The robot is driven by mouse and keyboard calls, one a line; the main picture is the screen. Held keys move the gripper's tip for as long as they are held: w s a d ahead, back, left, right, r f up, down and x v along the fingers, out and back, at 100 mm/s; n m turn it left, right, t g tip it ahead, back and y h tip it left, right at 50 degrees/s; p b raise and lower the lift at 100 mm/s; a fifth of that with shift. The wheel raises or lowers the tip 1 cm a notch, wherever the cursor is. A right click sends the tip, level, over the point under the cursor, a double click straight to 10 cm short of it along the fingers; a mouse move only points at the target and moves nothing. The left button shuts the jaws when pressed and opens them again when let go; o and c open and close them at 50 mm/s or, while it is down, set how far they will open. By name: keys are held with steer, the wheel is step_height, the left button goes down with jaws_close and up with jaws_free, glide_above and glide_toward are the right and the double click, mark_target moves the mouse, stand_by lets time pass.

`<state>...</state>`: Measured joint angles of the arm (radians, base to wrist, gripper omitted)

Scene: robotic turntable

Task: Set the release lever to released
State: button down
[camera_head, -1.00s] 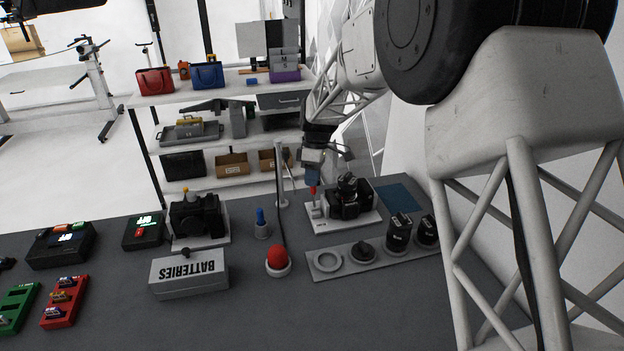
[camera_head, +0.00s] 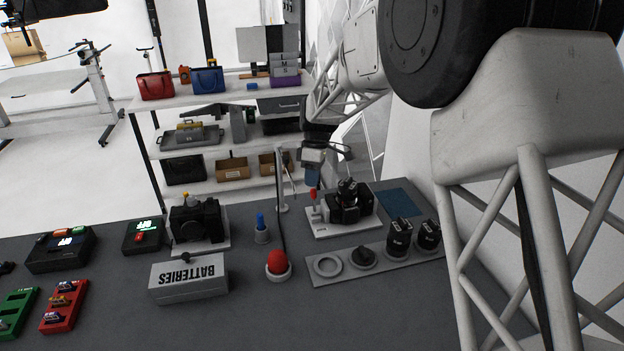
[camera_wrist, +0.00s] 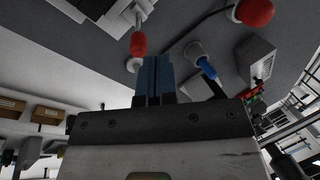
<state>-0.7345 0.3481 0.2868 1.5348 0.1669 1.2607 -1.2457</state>
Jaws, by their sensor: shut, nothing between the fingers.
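The release lever (camera_head: 313,194) has a red grip and stands on the white base plate (camera_head: 343,230) beside a black camera (camera_head: 349,203) at the right of the table. In the wrist view, its red grip (camera_wrist: 138,43) shows just beyond and slightly left of my fingertips. My gripper (camera_head: 312,178) is above the lever, pointing down, with its blue fingers (camera_wrist: 155,72) together and nothing between them. The fingertips look very close to the red grip; I cannot tell whether they touch it. The lever's foot is small and partly unclear.
A thin upright stand (camera_head: 280,180) is just left of my gripper. A blue-tipped holder (camera_head: 261,228), a red bulb (camera_head: 278,263) and a grey lens tray (camera_head: 375,265) stand nearer. A second camera (camera_head: 196,219) and the batteries box (camera_head: 188,279) are to the left. Shelves stand behind.

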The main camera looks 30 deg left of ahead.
step_height(320, 180, up, 13)
steer(key=w, duration=0.1)
steer(key=shift+a, duration=0.2)
stand_by(0.5)
steer(key=shift+f, duration=0.1)
stand_by(0.4)
